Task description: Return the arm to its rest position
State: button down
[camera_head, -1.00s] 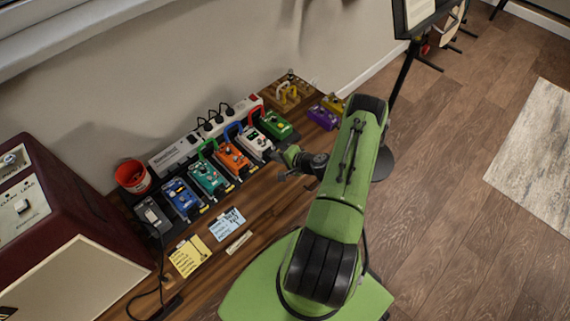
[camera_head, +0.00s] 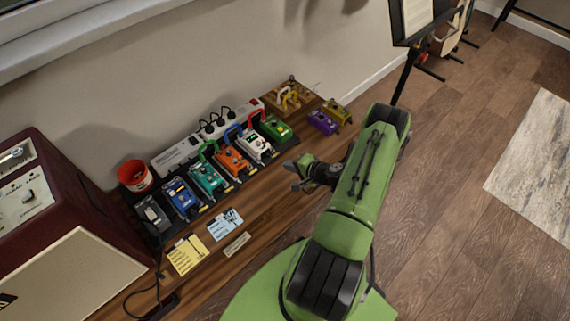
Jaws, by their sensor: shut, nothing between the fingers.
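My green arm stands at the right of the bench, its upper link raised and its wrist bent toward the bench. My gripper (camera_head: 294,177) is dark, shut and empty. It hangs over the bench's right part, in front of the green pedal (camera_head: 277,130) and the white pedal (camera_head: 257,146), apart from both in the picture. The fingertips are small in this view. My green base shows below the arm.
The wooden bench (camera_head: 262,208) holds a row of several pedals, a power strip (camera_head: 212,128), a red cup (camera_head: 134,175), yellow (camera_head: 186,255) and blue notes (camera_head: 225,223). A dark red amplifier (camera_head: 60,215) stands left. A music stand (camera_head: 408,62) stands behind my arm.

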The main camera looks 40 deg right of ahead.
jog(key=p+v, duration=0.1)
jog(key=v, duration=0.5)
jog(key=shift+s+r, duration=0.25)
jog(key=shift+s, duration=0.15)
jog(key=w+a+r+n+g+y+p, duration=0.15)
jog(key=a+r+n, duration=0.3)
jog(key=r, duration=0.45)
jog(key=w+a+r+n+g+p, duration=0.2)
jog(key=a+r+n+g, duration=0.15)
jog(key=a+r, duration=0.4)
jog(key=w+a+r+n+g+y+p, duration=0.15)
jog(key=a+r+n, duration=0.25)
jog(key=r, duration=0.6)
jog(key=s+a+r+n+h+p, duration=0.2)
jog(key=s+a+r, duration=0.2)
jog(key=s+r, duration=0.4)
jog(key=s+a+r+n+h+p, duration=0.2)
jog(key=s+a+r, duration=0.3)
jog(key=s+r, duration=0.4)
jog(key=shift+s+r+t+h+p, duration=0.2)
jog(key=shift+r+t+h+p, duration=0.15)
jog(key=shift+r+p, duration=0.55)
